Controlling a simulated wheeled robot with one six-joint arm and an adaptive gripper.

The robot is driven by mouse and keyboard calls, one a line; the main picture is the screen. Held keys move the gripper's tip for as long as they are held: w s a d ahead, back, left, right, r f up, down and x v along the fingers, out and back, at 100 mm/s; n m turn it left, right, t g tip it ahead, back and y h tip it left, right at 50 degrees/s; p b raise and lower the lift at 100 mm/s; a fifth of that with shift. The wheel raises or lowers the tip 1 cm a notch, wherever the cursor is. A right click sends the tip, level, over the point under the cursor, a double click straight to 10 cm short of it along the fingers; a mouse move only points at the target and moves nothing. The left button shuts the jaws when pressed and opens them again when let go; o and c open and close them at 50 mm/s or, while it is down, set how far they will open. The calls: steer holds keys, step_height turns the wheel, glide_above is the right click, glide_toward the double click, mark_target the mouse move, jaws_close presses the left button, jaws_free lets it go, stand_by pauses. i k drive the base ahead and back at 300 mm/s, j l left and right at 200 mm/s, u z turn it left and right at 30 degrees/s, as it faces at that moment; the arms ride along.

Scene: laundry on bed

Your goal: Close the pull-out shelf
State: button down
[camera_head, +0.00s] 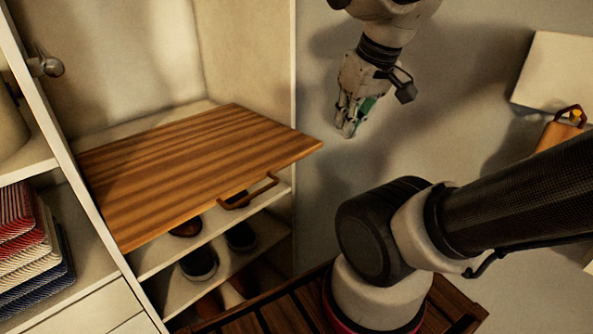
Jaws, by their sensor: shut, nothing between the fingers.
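The pull-out shelf (205,165) is a striped brown wooden board in the white cabinet. It juts out past the cabinet's front edge, above the shoe shelves. A brown handle (249,192) hangs at its front edge. My gripper (346,130) is shut and empty, pointing down. In the picture it is to the right of the shelf's front right corner, with a gap between them. It does not touch the shelf or its handle.
Shoes (199,263) sit on white shelves below the board. Folded striped cloths (30,245) are in the left compartment. A round knob (48,66) is at upper left. A pale box-like object (556,75) and a brown item with a handle (563,130) are at right.

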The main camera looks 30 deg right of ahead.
mark_target(143, 184)
steer(key=k+j, duration=0.1)
steer(key=j, duration=0.3)
steer(key=k+j+z, duration=0.1)
steer(key=j, duration=0.3)
steer(key=k+j, duration=0.1)
steer(key=j, duration=0.3)
steer(key=k+j, duration=0.1)
steer(key=j, duration=0.25)
steer(key=z, duration=0.05)
